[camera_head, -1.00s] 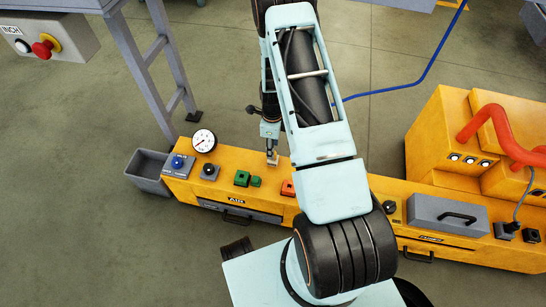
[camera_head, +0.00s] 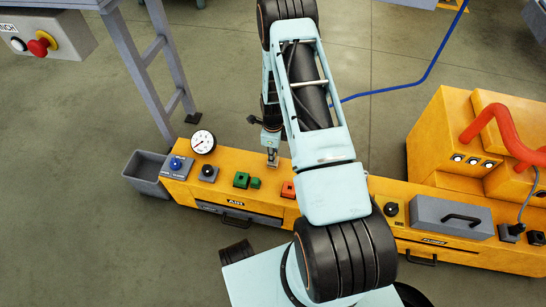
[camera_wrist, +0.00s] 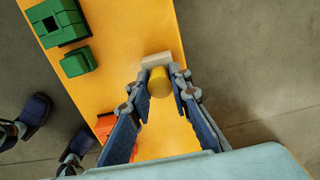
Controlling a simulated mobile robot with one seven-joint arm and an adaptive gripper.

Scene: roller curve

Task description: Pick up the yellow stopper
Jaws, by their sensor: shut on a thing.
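The yellow stopper (camera_wrist: 159,82) shows in the wrist view as a round yellow piece between my two fingertips. My gripper (camera_wrist: 160,92) is shut on it, one finger on each side. A pale block (camera_wrist: 156,60) lies right beyond the stopper; I cannot tell whether they touch. In the head view my gripper (camera_head: 272,160) is low over the yellow bench top (camera_head: 222,171), behind the green blocks. The stopper cannot be made out there.
A green block with a socket (camera_head: 241,179), a small green block (camera_head: 256,183) and an orange-red block (camera_head: 288,190) stand near my gripper. A gauge (camera_head: 203,142) and button boxes are to the left. A grey bin (camera_head: 147,172) hangs at the bench's left end.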

